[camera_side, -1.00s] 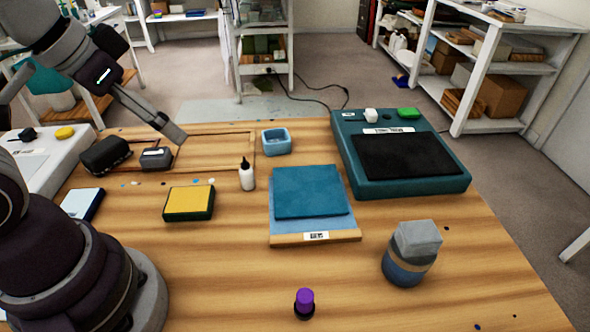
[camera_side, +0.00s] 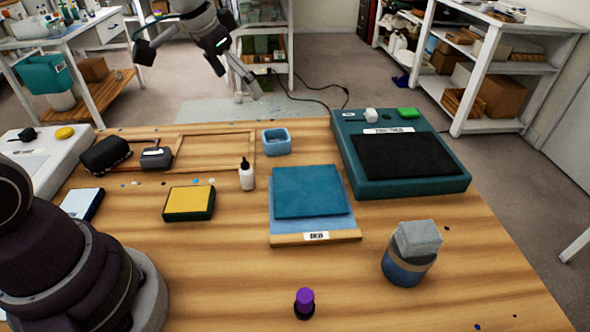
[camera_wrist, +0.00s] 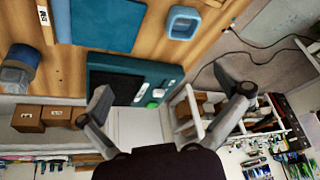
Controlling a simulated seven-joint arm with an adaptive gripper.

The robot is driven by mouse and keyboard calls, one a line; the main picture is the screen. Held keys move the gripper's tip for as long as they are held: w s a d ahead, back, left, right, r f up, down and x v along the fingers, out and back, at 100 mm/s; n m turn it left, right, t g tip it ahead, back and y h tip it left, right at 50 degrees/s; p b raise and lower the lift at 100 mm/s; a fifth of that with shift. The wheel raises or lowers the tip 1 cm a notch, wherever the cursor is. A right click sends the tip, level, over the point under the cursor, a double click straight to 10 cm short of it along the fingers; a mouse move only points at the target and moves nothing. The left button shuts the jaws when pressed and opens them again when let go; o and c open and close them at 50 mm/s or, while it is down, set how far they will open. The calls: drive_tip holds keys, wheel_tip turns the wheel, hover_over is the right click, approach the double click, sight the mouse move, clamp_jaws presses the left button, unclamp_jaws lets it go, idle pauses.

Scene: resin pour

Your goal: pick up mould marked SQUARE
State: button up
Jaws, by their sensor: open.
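A small light-blue square mould (camera_side: 276,141) with a hollow middle sits near the far edge of the table. It also shows at the top of the wrist view (camera_wrist: 183,22). I cannot read any marking on it. My gripper (camera_side: 247,88) is raised beyond the far table edge, above and to the left of the mould in the side view. In the wrist view its two fingers (camera_wrist: 165,84) are spread wide with nothing between them. The gripper is apart from the mould.
A teal device (camera_side: 455,185) with a black plate stands right of the mould. A white bottle (camera_side: 247,177) and a wooden frame (camera_side: 253,150) are near its left side. A teal mat on a board (camera_side: 255,239) lies in front. A grey-topped jar (camera_side: 405,265) stands front right.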

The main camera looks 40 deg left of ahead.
approach(274, 137)
drive_tip(key=s+d+r, duration=0.1)
drive_tip(key=s+r, duration=0.1)
drive_tip(key=s, duration=0.1)
drive_tip(key=shift+m+h, duration=0.3)
drive_tip(key=x, duration=0.4)
drive_tip(key=shift+w+d+f, duration=0.1)
drive_tip(key=shift+w+f, duration=0.1)
drive_tip(key=shift+w+x, duration=0.15)
drive_tip(key=shift+x, duration=1.35)
drive_tip(key=shift+w+x, duration=0.15)
drive_tip(key=shift+x, duration=1.4)
drive_tip(key=shift+d+r, duration=0.1)
drive_tip(key=shift+r, duration=0.1)
drive_tip(key=c, duration=1.2)
